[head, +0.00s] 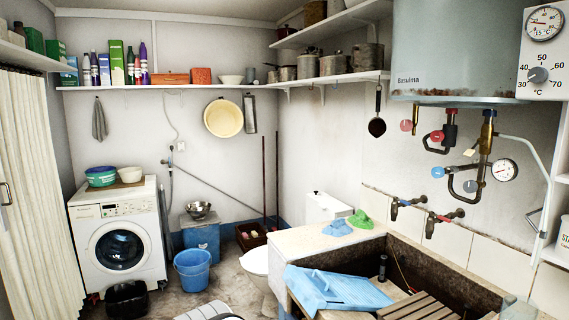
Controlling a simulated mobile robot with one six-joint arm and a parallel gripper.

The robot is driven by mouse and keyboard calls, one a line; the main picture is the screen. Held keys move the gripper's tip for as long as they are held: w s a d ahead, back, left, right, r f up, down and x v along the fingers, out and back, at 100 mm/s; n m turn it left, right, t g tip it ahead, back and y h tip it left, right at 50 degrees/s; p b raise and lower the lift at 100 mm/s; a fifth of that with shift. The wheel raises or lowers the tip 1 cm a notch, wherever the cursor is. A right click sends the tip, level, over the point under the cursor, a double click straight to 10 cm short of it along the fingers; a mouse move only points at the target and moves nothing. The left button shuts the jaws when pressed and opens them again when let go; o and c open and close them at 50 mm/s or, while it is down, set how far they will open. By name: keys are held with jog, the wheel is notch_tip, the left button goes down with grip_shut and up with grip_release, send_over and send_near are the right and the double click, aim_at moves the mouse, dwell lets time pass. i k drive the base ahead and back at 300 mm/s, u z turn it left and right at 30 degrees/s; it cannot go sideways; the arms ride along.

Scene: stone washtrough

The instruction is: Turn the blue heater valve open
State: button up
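The blue heater valve (437,172) is a small round blue knob on the brass and dark pipework below the water heater (455,50). It sits left of a round white gauge (503,170). A red knob (437,136) is on the neighbouring pipe, above the blue one. The frame does not show clearly whether the blue valve is open or shut. My gripper is not in view, and nothing is seen touching the valve.
Below are two wall taps (402,205), the stone trough (455,291) with a blue washboard-like piece (335,290) and wooden slats (425,306). A pipe and shelf edge (548,200) stand right of the gauge. A blue bucket (193,270) stands on the floor.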

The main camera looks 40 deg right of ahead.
aim_at(439, 172)
jog(key=u, duration=0.05)
jog(key=i, duration=2.15)
jog(key=z, duration=3.55)
jog(key=i, duration=1)
